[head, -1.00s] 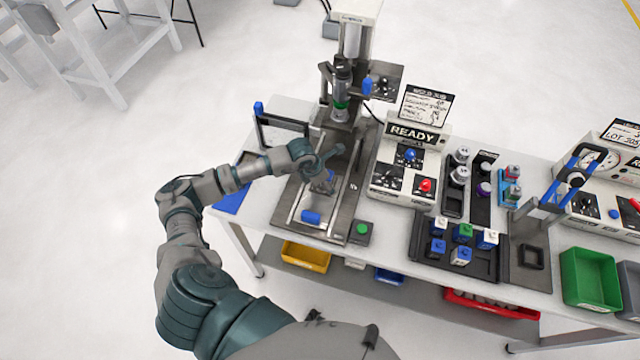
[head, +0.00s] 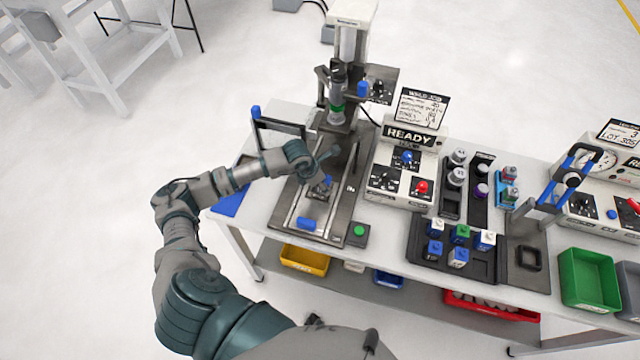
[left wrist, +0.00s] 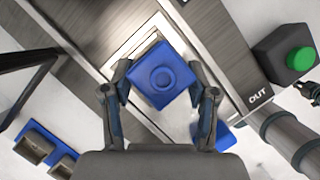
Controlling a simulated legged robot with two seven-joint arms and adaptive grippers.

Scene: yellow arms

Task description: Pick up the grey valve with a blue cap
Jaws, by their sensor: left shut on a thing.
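The grey valve's square blue cap (left wrist: 163,77) fills the middle of the left wrist view, with a raised ring on its top. The grey body below is hidden by the cap. My left gripper (left wrist: 162,92) is shut on it, one finger on each side. In the head view, my left gripper (head: 321,188) is small and low over the machine's metal bed; the blue cap (head: 328,180) shows beside its fingers. I cannot tell whether the valve touches the bed.
A blue block (head: 306,224) sits at the bed's front end. A green button box (head: 358,235) stands right of it. The READY control box (head: 402,170) is to the right, then a black tray (head: 420,262) holding several capped valves. The press column (head: 346,60) rises behind.

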